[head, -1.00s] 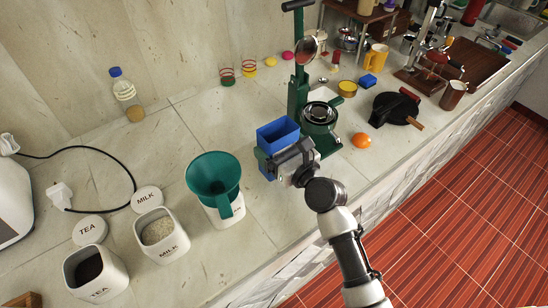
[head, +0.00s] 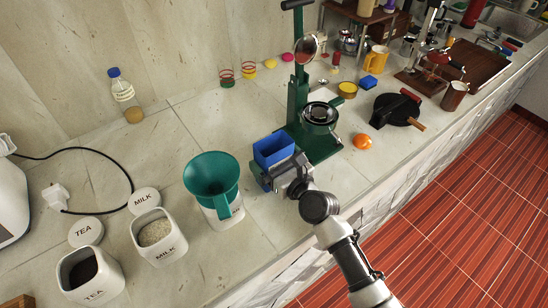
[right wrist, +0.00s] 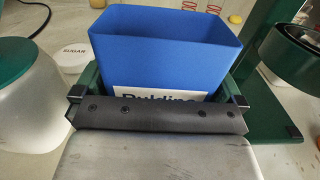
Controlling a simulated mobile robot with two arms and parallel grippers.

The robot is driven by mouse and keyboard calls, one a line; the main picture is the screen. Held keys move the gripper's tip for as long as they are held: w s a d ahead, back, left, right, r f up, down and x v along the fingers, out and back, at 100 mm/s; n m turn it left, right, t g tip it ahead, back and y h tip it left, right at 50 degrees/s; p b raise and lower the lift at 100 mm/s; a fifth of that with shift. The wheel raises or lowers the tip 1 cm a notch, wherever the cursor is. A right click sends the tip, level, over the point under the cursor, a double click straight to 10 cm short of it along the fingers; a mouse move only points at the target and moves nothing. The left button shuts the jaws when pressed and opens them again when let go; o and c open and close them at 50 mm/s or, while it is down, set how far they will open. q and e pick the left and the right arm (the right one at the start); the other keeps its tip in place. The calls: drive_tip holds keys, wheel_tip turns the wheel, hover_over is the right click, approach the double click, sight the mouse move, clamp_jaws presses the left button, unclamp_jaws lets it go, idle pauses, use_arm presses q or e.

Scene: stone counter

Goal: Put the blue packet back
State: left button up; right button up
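The blue packet (head: 272,151) is an open-topped blue box with a white label, partly readable in the right wrist view (right wrist: 165,50). My right gripper (head: 270,178) has its fingers on either side of the packet's lower part and is shut on it. The packet is upright, left of the green press. I cannot tell how far its bottom is above the counter, because the gripper hides it. My left gripper is not in view.
A white canister with a green funnel (head: 211,180) stands close left of the packet. The green press (head: 313,140) stands close behind right. Open milk (head: 160,238) and tea (head: 92,275) canisters stand at the left. An orange fruit (head: 362,141) lies near the counter's front edge.

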drive_tip(key=shift+r, duration=0.1)
drive_tip(key=shift+s+d, duration=0.15)
drive_tip(key=v, duration=1.1)
drive_tip(key=shift+s+d+b, duration=0.15)
drive_tip(key=shift+s+b, duration=0.15)
drive_tip(key=shift+b, duration=0.05)
